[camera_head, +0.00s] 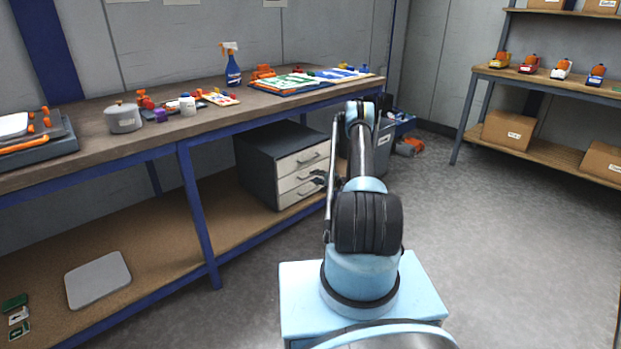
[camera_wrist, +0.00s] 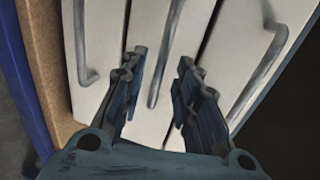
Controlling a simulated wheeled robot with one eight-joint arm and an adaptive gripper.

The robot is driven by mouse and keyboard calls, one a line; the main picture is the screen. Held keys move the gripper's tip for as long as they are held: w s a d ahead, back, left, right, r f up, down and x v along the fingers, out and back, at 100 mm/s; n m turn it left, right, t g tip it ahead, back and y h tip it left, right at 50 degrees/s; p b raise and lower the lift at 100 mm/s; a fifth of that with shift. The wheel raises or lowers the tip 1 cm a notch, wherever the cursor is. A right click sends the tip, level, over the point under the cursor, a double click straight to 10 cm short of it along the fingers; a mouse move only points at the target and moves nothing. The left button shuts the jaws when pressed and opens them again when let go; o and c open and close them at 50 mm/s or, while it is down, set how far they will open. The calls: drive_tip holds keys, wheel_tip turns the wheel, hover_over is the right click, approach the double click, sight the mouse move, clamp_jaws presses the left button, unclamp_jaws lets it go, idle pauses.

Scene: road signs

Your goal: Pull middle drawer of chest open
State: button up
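The dark grey chest (camera_head: 268,160) stands on the shelf under the workbench, with three pale drawer fronts facing right. All three drawers look shut. The middle drawer (camera_head: 297,179) is partly hidden by my gripper (camera_head: 322,180), which is at the front of the chest. In the wrist view the fronts appear turned on their side. The middle drawer's grey bar handle (camera_wrist: 163,67) shows between the two fingers of my gripper (camera_wrist: 162,62), which are apart. I cannot tell whether the fingers touch the handle.
The bottom drawer's handle (camera_wrist: 82,45) is left and the top drawer's handle (camera_wrist: 262,70) right in the wrist view. The wooden lower shelf (camera_head: 150,245) and its blue edge run beside the chest. The workbench top (camera_head: 150,135) is overhead. Grey floor (camera_head: 510,240) is free at right.

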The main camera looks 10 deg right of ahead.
drive_tip(key=shift+x, duration=1.1)
clamp_jaws()
